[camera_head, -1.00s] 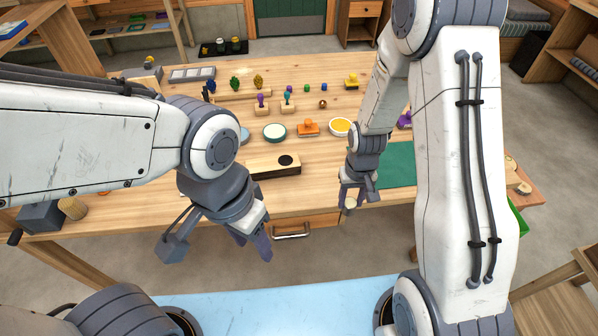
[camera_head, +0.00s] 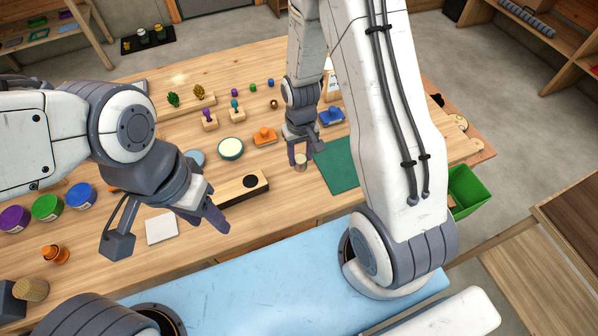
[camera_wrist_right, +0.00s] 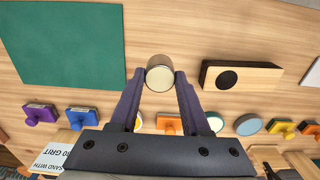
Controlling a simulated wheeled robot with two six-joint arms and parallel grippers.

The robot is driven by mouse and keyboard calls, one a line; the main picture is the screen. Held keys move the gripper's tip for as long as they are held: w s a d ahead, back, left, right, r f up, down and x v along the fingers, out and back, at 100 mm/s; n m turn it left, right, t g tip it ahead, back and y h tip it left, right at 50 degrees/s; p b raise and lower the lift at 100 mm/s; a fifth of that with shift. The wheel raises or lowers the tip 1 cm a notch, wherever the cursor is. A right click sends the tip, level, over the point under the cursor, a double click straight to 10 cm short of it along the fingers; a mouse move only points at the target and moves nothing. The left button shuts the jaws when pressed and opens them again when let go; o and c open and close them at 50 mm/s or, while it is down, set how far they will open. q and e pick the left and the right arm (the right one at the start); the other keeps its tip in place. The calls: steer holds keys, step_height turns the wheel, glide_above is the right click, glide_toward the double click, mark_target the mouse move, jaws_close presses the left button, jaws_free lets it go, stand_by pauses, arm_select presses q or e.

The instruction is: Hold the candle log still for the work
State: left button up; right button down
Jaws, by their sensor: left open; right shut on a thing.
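The candle log is a pale wooden block (camera_head: 232,192) with a dark round hole near its right end, lying on the bench. It also shows in the right wrist view (camera_wrist_right: 215,77). My left gripper (camera_head: 216,214) is open and empty; its fingers overlap the block's left end in the head view, and I cannot tell whether they touch it. My right gripper (camera_head: 300,156) is shut on a small cylinder with a cream top (camera_wrist_right: 159,76), beside the block and apart from it.
A green mat (camera_head: 340,166) lies right of my right gripper. An orange-handled block (camera_head: 264,137) and a round pale-topped tin (camera_head: 231,149) stand behind the log. A white square (camera_head: 161,229) and coloured tubs (camera_head: 47,207) are at the left. A green bin (camera_head: 468,192) is off the right end.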

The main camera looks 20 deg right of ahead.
mark_target(298, 158)
steer(key=r+p, duration=0.1)
steer(key=r, duration=0.1)
steer(key=r+p, duration=0.1)
steer(key=shift+w+a+r, duration=0.1)
steer(key=shift+a+r, duration=0.1)
steer(key=shift+r, duration=0.15)
arm_select(q)
step_height(298, 158, up, 3)
steer(key=shift+r, duration=0.2)
arm_select(e)
steer(key=shift+f, duration=0.15)
arm_select(q)
steer(key=shift+a, duration=0.1)
arm_select(e)
steer(key=shift+a, duration=0.1)
steer(key=w+a+f+n, duration=0.1)
steer(key=a+n, duration=0.1)
steer(key=a, duration=0.4)
steer(key=w+a+f+n, duration=0.1)
steer(key=w+a, duration=0.1)
steer(key=a, duration=0.5)
steer(key=shift+w+a+f+n, duration=0.25)
steer(key=shift+w+f+n, duration=0.05)
steer(key=shift+f+n, duration=0.1)
steer(key=shift+f, duration=0.15)
